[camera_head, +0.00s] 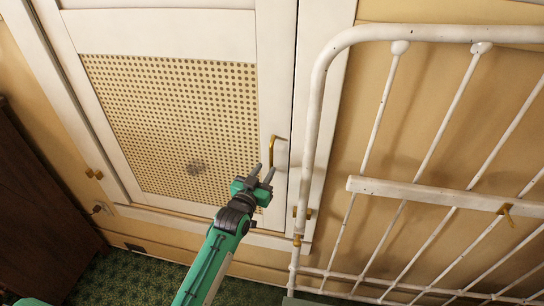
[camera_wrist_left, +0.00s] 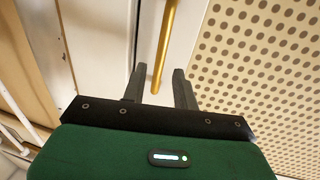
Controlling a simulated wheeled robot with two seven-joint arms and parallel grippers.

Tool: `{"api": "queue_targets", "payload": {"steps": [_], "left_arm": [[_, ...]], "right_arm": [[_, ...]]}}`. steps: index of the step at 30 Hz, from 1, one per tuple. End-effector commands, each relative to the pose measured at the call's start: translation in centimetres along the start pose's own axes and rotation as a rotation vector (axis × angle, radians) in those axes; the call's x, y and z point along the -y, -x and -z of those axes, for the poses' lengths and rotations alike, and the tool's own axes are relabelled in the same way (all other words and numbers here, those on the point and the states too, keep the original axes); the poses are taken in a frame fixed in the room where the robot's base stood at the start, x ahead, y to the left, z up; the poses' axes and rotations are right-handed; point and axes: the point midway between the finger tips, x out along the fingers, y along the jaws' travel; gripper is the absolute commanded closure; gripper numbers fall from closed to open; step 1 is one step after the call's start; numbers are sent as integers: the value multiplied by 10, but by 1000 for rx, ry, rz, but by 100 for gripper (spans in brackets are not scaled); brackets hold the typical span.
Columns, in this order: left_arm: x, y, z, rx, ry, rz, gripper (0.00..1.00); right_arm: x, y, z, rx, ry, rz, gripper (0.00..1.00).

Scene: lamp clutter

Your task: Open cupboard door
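The cupboard door (camera_head: 265,100) is white with a perforated tan panel (camera_head: 170,120). It looks shut in its frame. Its brass handle (camera_head: 273,150) is on the door's right side. My left gripper (camera_head: 264,171) is at the lower part of the handle, with its fingers apart. In the left wrist view, the handle (camera_wrist_left: 166,40) runs down between the two open fingers of the gripper (camera_wrist_left: 160,70). I cannot tell whether either finger touches it. My right gripper is not in view.
A white metal bed frame (camera_head: 325,60) stands just right of the door, close to the handle side. A dark wooden cabinet (camera_head: 35,200) is at the left. Green patterned carpet (camera_head: 135,280) shows below the door.

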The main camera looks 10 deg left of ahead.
Motion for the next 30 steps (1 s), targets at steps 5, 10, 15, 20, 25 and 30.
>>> {"api": "queue_targets", "payload": {"steps": [5, 10, 15, 20, 25, 30], "left_arm": [[0, -31, 3, -1, 0, 0, 71], [0, -49, 1, 0, 0, 0, 71], [0, -58, 0, 0, 0, 0, 71], [0, -60, -1, 1, 0, 0, 71], [0, -60, 0, 1, 0, 0, 73], [0, -60, 0, 0, 0, 0, 100]], "right_arm": [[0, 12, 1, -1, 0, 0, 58], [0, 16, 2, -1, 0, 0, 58], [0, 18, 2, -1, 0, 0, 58], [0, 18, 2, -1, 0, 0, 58], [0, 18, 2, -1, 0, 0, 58], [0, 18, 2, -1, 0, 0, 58]]}}
